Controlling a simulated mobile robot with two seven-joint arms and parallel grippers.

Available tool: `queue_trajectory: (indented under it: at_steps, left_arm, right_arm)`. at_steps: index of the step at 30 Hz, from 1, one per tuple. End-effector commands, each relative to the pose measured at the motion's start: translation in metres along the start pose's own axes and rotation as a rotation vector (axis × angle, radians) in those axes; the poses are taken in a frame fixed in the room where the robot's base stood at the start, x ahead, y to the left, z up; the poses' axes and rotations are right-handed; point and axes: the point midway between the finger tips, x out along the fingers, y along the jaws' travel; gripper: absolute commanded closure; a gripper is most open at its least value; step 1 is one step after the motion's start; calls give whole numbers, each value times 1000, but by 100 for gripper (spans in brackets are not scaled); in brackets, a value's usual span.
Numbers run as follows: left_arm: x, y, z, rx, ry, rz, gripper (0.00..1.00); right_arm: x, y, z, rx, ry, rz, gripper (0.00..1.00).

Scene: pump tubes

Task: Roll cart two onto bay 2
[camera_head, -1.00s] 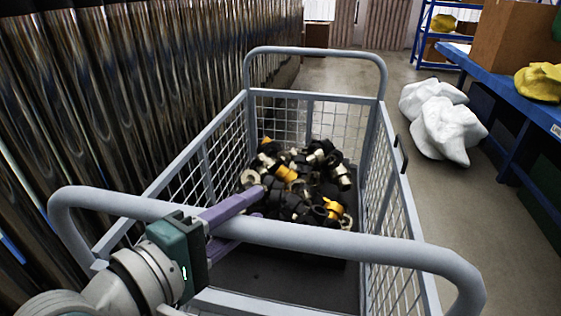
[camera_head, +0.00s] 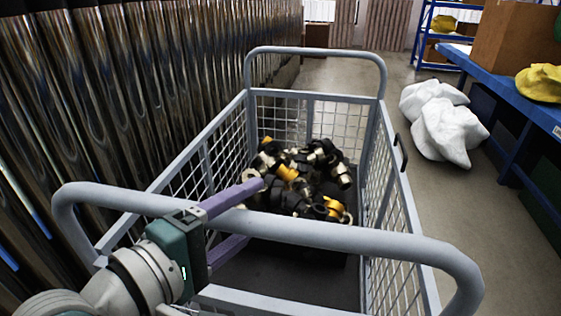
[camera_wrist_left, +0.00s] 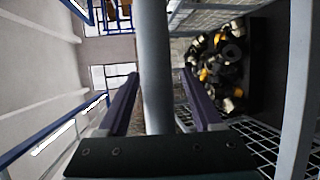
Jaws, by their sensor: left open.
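The cart (camera_head: 376,151) is a grey wire-mesh cart with a tubular handle at each end, and it stands in front of me. A pile of black, metallic and orange fittings (camera_head: 302,180) lies in its bed. My left gripper (camera_head: 254,213) is at the left part of the near handle (camera_head: 330,237), with one purple finger above the bar and one below. The fingers are open, and the bar (camera_wrist_left: 157,75) runs between them in the left wrist view. No bay marking and no cart number can be made out. My right gripper does not show.
A wall of shiny metal tubes (camera_head: 120,100) runs close along the cart's left side. White sacks (camera_head: 440,125) lie on the floor to the right, beside a blue bench (camera_head: 510,85) with a cardboard box (camera_head: 512,38). Floor beyond the cart (camera_head: 340,72) looks clear.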

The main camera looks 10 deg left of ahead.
Motion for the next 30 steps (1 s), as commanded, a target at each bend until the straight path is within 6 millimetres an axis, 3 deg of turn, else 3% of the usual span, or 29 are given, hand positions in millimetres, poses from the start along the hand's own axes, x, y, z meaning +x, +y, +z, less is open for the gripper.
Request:
queue_trajectory:
  at_steps: [7,15,21,30]
  left_arm:
    - [-11,0,0,0,0,-3,33]
    - [-65,0,0,0,0,-5,33]
    - [-93,0,0,0,0,-2,33]
    - [-99,0,0,0,0,1,33]
  right_arm:
    - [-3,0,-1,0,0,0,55]
    - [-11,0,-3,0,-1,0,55]
    - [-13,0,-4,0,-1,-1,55]
    - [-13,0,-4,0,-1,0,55]
